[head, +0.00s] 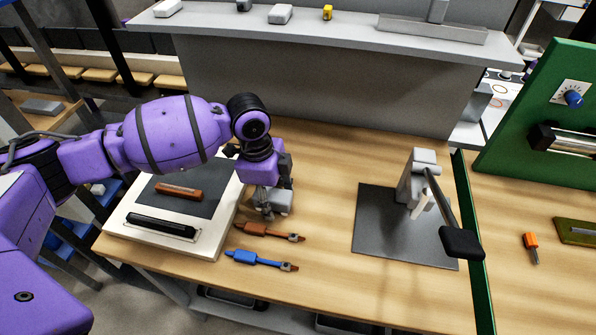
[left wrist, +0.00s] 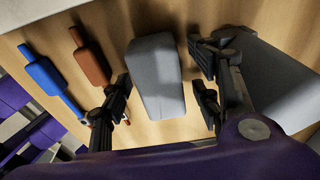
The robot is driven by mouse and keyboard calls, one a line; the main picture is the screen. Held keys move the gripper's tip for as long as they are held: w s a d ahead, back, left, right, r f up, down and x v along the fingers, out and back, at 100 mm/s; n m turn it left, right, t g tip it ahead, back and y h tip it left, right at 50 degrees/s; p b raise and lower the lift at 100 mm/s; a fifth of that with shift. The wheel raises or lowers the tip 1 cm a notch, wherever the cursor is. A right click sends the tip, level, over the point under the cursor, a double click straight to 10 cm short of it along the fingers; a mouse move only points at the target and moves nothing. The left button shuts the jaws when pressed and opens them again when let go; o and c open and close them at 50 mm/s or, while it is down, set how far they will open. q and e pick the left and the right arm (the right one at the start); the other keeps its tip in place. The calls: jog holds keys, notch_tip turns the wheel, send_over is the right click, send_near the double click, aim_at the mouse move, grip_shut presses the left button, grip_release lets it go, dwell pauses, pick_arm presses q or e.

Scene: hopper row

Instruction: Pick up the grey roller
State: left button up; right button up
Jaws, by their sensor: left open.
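A grey block-like piece with rounded edges, which I take for the grey roller (head: 284,202), lies on the wooden bench in the head view, partly hidden by my left gripper (head: 270,205). In the left wrist view the grey roller (left wrist: 155,78) lies between the two spread fingers of my left gripper (left wrist: 162,98). Bare wood shows on both sides of it, so the fingers look apart from it. The left gripper is open, pointing down over the piece. My right gripper is in neither view.
A brown-handled tool (head: 267,231) and a blue-handled tool (head: 259,260) lie just in front. A white tray (head: 122,218) with dark pieces stands left. A lever press (head: 422,178) on a dark mat (head: 376,228) stands right. A grey panel (head: 320,88) rises behind.

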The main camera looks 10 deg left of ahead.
pick_arm(q)
jog(key=shift+f, duration=0.35)
dwell(0.6)
jog(key=c, duration=1.4)
